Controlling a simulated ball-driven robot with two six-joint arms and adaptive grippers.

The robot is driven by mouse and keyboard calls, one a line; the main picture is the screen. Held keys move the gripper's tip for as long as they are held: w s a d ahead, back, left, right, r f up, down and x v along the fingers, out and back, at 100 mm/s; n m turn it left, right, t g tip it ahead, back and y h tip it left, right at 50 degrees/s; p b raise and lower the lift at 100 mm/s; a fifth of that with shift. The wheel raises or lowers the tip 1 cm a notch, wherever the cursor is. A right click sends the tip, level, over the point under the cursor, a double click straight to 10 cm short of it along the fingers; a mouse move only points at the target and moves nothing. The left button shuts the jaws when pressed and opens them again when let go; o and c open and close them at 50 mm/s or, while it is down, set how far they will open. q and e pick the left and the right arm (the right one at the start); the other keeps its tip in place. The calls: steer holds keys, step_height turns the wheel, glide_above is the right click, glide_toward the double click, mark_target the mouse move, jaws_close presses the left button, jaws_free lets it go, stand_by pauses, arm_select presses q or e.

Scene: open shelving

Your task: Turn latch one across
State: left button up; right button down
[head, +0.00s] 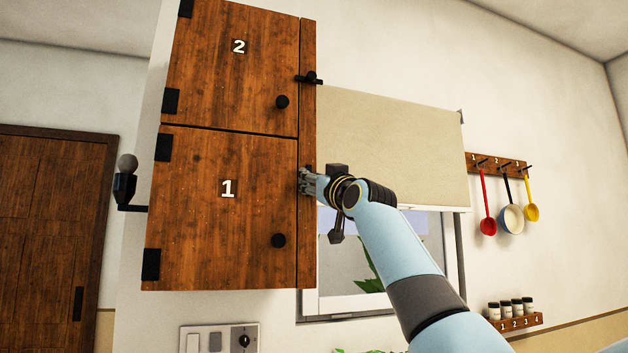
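The wooden cabinet has a lower door marked 1 (215,220) and an upper door marked 2 (225,70), both closed. My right gripper (304,182) is at the right edge of door 1, at the frame strip. Latch one is mostly or wholly hidden behind the gripper's fingers, so its angle and any contact cannot be told. The fingers are small and overlap, so I cannot see whether they are open or shut. Latch two (308,79), black, lies across the edge of door 2. My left gripper is out of view.
Round black knobs sit on door 1 (278,240) and door 2 (282,102). A window with a beige blind (385,145) is behind my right arm. A switch panel (219,339) is below. Ladles hang from a rack (497,163) at the right.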

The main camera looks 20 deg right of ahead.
steer(key=shift+a+r+m+g+h+b, duration=0.1)
steer(key=shift+m+g+h+b, duration=0.55)
steer(key=shift+m+h, duration=2.2)
steer(key=shift+a+f+m+g+h+b, duration=0.1)
steer(key=shift+m+g+h+b, duration=0.45)
steer(key=shift+m, duration=4.6)
steer(key=shift+a+r+m+g+h+b, duration=0.1)
steer(key=shift+m+g+h+b, duration=1.05)
steer(key=shift+m, duration=2.85)
steer(key=shift+h+p, duration=0.25)
steer(key=shift+p, duration=0.3)
